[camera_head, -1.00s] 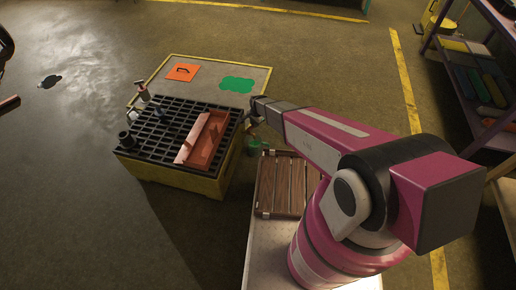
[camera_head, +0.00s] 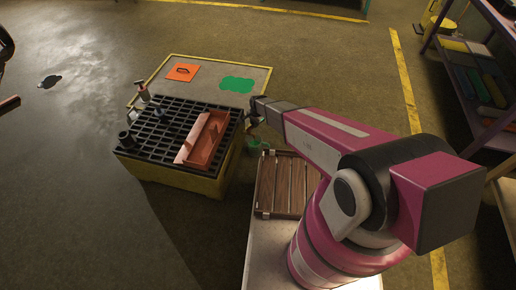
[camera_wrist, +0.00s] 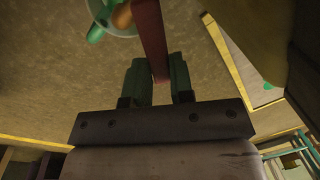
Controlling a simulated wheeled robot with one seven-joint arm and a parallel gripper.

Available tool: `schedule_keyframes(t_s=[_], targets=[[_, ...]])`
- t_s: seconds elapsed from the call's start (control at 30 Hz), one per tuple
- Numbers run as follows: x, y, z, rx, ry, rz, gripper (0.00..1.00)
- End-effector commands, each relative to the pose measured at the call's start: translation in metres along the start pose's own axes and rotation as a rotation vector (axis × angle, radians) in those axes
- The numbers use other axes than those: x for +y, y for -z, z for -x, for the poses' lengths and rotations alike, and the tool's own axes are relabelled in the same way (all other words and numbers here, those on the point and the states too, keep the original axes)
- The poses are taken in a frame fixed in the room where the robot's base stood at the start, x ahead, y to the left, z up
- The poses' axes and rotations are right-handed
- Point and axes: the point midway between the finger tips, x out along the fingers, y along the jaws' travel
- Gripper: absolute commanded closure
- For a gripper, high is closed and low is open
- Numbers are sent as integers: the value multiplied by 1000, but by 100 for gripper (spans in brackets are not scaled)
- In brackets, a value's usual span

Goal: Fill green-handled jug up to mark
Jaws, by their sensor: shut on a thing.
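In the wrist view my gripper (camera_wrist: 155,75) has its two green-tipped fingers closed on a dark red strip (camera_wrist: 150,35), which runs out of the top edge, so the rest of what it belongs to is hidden. Beside the strip, at the upper left, is a pale round vessel (camera_wrist: 130,28) with a green handle (camera_wrist: 98,34), cut off by the frame. An orange patch shows within its outline. In the head view the green-handled jug (camera_head: 257,144) is small and low, just below my gripper (camera_head: 251,119). Its mark and fill level cannot be made out.
Left of my gripper is a yellow-sided pallet with a black grating (camera_head: 160,115), bearing an orange-red tray (camera_head: 218,139), a spray bottle (camera_head: 142,91) and a black cup (camera_head: 126,139). A slatted wooden board (camera_head: 283,185) lies to the right. Shelves (camera_head: 490,70) stand far right.

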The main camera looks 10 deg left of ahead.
Motion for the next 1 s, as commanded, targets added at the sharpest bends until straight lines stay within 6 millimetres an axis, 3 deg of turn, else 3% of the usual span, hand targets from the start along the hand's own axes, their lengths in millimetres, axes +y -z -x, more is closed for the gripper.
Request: schedule_keyframes(t_s=[1.0], targets=[[-4, -2, -1, -19, -7, 133, 100]])
